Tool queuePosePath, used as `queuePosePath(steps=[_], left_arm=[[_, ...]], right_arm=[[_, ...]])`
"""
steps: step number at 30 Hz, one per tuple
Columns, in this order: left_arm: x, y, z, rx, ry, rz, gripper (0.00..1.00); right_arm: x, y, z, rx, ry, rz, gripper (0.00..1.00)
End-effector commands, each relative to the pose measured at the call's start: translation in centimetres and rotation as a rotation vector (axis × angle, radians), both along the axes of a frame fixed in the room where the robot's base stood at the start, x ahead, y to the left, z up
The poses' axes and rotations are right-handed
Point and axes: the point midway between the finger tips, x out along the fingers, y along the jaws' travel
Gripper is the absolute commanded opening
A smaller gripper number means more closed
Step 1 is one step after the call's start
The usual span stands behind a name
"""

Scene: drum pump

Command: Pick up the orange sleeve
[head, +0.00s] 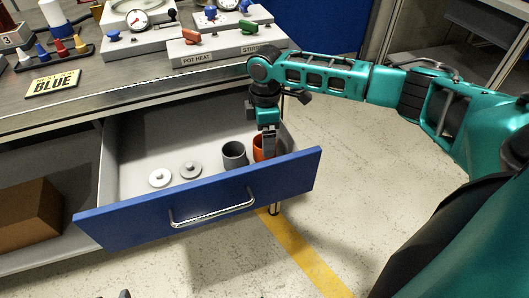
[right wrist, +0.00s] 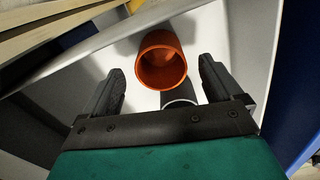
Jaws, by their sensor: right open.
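The orange sleeve (head: 258,153) stands in the right end of the open drawer, partly hidden behind my right gripper (head: 268,148). In the right wrist view the orange sleeve (right wrist: 176,72) shows its open round mouth, between and beyond the fingertips. My right gripper (right wrist: 161,76) is open and empty, pointing down at the sleeve; I see no contact. A dark grey sleeve (head: 234,156) stands just left of the orange one. In the right wrist view the grey sleeve (right wrist: 180,98) is partly hidden. A small dark tip at the bottom edge of the head view may be my left gripper (head: 123,294).
The bench above carries gauge panels (head: 215,57) and a BLUE sign (head: 53,84). A cardboard box (head: 28,213) sits on the lower shelf.

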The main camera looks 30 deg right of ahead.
Motion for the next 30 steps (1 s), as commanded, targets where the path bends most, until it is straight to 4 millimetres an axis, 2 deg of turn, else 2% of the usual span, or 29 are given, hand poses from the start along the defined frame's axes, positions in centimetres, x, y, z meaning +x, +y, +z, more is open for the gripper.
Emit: queuePosePath(steps=[10, 18, 30], left_arm=[[-0.1, 0.0, -2.4, 0.000, 0.006, 0.000, 0.43], [0.0, -0.2, -1.9, -0.008, 0.003, 0.002, 0.43], [0.0, -0.3, -1.9, -0.009, 0.004, 0.002, 0.43]], right_arm=[[0.0, 0.4, -4.7, 0.000, 0.001, 0.000, 0.93], [0.1, 0.4, -5.0, 0.000, -0.001, 0.000, 0.93], [0.0, 0.4, -5.0, -0.001, 0.000, 0.000, 0.54]])
